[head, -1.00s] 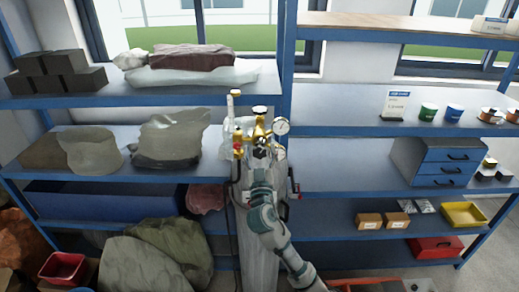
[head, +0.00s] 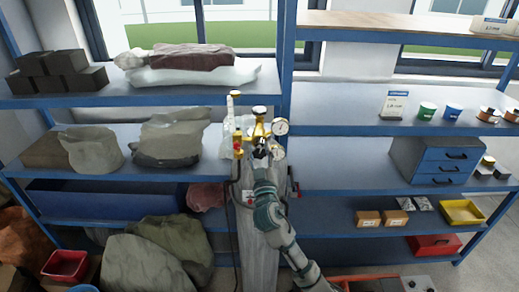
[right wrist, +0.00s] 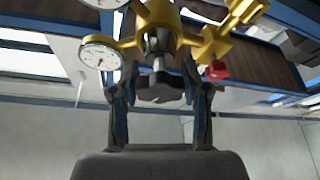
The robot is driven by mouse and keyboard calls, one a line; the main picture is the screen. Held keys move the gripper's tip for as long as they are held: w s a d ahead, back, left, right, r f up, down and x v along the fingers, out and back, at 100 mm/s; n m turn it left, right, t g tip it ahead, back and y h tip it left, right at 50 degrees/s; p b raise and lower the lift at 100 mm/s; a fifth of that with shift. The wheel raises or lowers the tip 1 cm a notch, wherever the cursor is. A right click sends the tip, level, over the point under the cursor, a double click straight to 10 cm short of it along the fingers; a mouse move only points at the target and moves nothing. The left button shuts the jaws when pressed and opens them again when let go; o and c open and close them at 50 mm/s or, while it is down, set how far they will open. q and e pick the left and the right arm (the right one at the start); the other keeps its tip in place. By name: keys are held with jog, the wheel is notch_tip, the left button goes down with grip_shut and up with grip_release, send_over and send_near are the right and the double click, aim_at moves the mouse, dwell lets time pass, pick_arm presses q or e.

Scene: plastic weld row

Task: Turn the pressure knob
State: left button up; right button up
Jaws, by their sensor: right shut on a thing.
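The pressure knob (right wrist: 162,88) is a dark knob on a metal stem under the yellow brass regulator (right wrist: 158,18) in the right wrist view. My right gripper (right wrist: 160,97) has one finger on each side of the knob and is shut on it. In the head view, my right gripper (head: 262,153) reaches up to the front of the regulator (head: 259,130), and its fingers mostly hide the knob there. A round white gauge (head: 280,127) sits at the regulator's right; it also shows in the right wrist view (right wrist: 99,54). My left gripper is not in view.
The regulator tops a grey gas cylinder (head: 259,250) standing before blue shelving. A yellow fitting with a red part (head: 237,147) and a hose are close at the left. Covered bundles (head: 170,140) fill the left shelf; a blue drawer unit (head: 435,160) stands right.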

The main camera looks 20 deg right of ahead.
jog(key=o, duration=1.2)
jog(key=shift+c, duration=0.2)
jog(key=v, duration=1.2)
jog(key=shift+w+f, duration=0.1)
jog(key=shift+f, duration=0.05)
